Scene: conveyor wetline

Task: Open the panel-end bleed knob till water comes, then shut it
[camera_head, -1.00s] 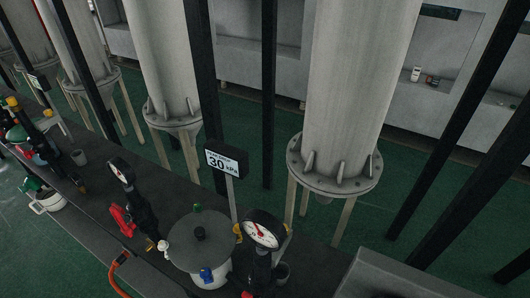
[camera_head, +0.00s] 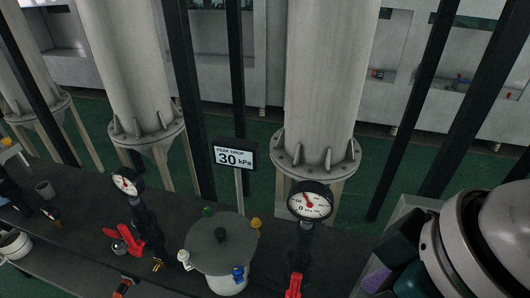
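A grey lidded pot (camera_head: 222,243) stands on the dark bench with small coloured fittings around it: green (camera_head: 208,211), yellow (camera_head: 256,224), blue (camera_head: 238,272) and white (camera_head: 183,256). I cannot tell which fitting is the bleed knob. No water shows. A dial gauge (camera_head: 310,200) on a dark stem with a red handle (camera_head: 295,284) stands right of the pot. Another gauge (camera_head: 127,181) stands left, above a red handle (camera_head: 133,243). A white arm link of mine fills the lower right; dark parts (camera_head: 404,238) at its left may be my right gripper. My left gripper is not in view.
A sign (camera_head: 235,156) reading 30 kPa stands on a post behind the pot. Large grey columns (camera_head: 325,80) on legs and dark upright posts stand behind the bench.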

